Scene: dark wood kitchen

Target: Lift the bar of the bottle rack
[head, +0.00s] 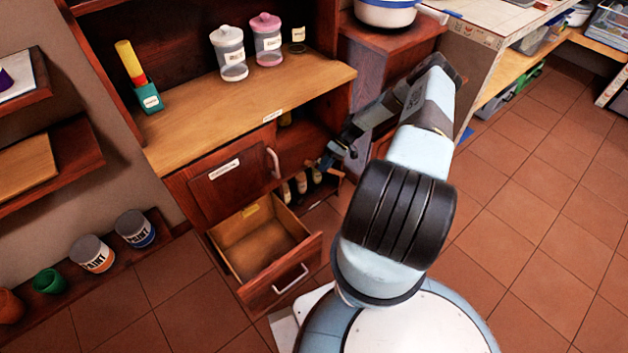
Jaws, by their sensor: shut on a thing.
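The bottle rack (327,193) is low in the cabinet, right of the open drawer. Several dark bottles (301,184) with pale labels stand in it in a row. My gripper (316,163) reaches in from the right, just above the bottles at the rack's right end. It is shut on the bar of the rack. The bar is too small and too hidden by my gripper to make out, and I cannot tell how far it is raised. My arm covers the area to the right of the rack.
An open, empty drawer (262,246) juts out below a closed cabinet door (232,172). The counter (215,112) above holds jars (267,40) and a green cup (148,98). A white pot (385,12) stands at the top. Paint cans (92,254) sit at left. The tiled floor (540,200) at right is clear.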

